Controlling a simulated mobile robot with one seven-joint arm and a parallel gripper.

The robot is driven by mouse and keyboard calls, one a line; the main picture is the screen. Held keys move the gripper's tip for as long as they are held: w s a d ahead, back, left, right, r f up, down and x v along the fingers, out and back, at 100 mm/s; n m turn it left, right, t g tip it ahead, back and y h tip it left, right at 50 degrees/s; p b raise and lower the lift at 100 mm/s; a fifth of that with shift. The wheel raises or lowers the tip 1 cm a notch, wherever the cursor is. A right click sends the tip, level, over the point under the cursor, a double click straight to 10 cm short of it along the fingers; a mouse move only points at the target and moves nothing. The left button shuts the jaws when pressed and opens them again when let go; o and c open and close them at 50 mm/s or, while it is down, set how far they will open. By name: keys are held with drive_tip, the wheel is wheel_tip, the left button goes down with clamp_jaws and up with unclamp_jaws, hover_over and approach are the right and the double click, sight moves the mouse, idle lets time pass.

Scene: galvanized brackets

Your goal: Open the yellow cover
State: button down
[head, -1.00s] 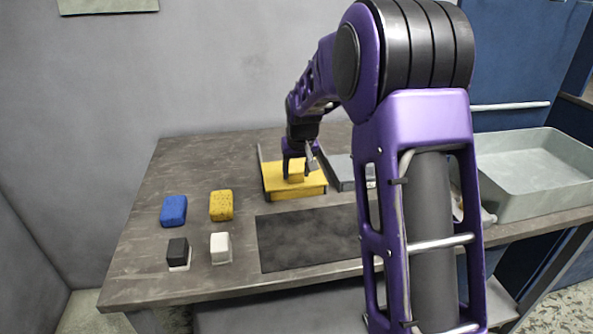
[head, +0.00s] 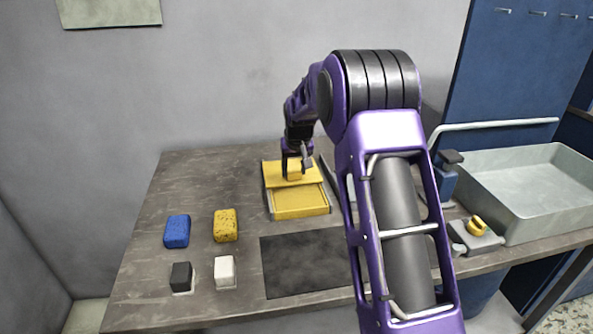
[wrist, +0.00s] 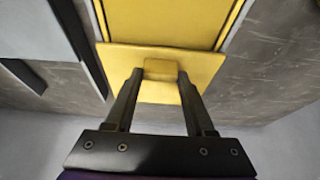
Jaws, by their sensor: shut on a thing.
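The yellow cover (head: 275,180) is a flat plate with a block handle (head: 294,173). It sits slid toward the back of its low tray (head: 269,208), and the yellow inside (head: 300,203) shows open at the front. My gripper (head: 294,164) is over the cover, with its fingers at the handle. In the wrist view my gripper (wrist: 160,77) is shut on the handle (wrist: 160,69), one finger on each side. The cover (wrist: 120,62) overhangs the tray's end there. The fingertips are partly hidden in the head view.
A blue sponge (head: 177,231), a yellow sponge (head: 226,225), a black block (head: 181,277) and a white block (head: 224,271) lie at left. A dark mat (head: 300,265) lies in front. A grey basin (head: 515,200) stands at right. My arm hides part of the table.

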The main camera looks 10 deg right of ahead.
drive_tip(key=shift+w, duration=0.15)
drive_tip(key=shift+c, duration=1.2)
unclamp_jaws()
drive_tip(key=shift+r, duration=0.1)
drive_tip(key=p+v, duration=0.1)
drive_tip(key=v, duration=1.6)
drive_tip(key=shift+r, duration=0.1)
